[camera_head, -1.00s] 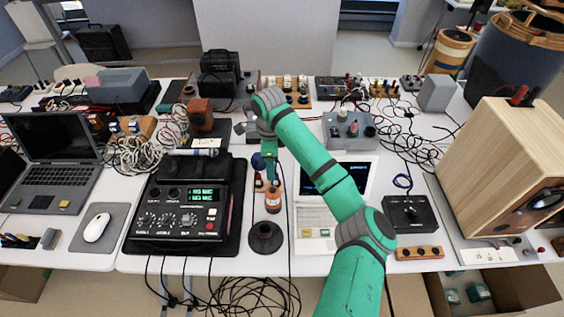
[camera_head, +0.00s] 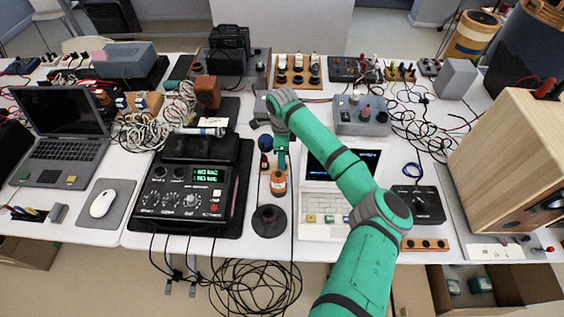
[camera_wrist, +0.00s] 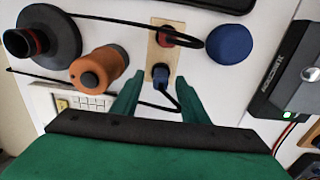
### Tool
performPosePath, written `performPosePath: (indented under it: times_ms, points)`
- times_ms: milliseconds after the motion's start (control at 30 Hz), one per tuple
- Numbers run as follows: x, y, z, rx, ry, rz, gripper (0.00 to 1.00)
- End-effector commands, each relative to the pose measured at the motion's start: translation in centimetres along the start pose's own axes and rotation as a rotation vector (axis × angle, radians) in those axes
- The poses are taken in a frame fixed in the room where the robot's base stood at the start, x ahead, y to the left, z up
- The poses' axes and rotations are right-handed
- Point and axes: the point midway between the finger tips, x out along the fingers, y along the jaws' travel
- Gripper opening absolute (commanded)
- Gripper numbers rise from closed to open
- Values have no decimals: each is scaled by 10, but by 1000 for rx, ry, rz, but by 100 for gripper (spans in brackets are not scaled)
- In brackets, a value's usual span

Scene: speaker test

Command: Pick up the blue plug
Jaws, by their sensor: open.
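My gripper (camera_wrist: 159,84) is open and empty, with one finger on each side of the plug in this view. I cannot tell whether the fingertips are level with it. A red plug (camera_wrist: 167,36), ringed by a black cable, sits on the same board. In the head view my gripper (camera_head: 281,158) hangs over the table behind the orange bottle. I cannot make out the blue plug clearly there.
An orange bottle (camera_head: 278,183) and a black cone-shaped stand (camera_head: 269,218) are close by. A round blue object (camera_wrist: 229,44) lies beside the board. A black mixer (camera_head: 187,192) stands left and a white laptop (camera_head: 325,215) right. Cables cross the table.

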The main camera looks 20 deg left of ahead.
Motion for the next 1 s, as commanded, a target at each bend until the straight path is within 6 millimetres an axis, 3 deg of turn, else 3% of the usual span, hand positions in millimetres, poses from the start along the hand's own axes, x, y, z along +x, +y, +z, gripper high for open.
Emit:
performPosePath:
  times_ms: [200,433,600,1000]
  points:
    - [20,0,0,-1,1,-1,40]
    - [22,-1,1,-1,0,-2,40]
    - [22,0,0,0,0,-1,2]
    - [19,-1,2,-4,1,-1,0]
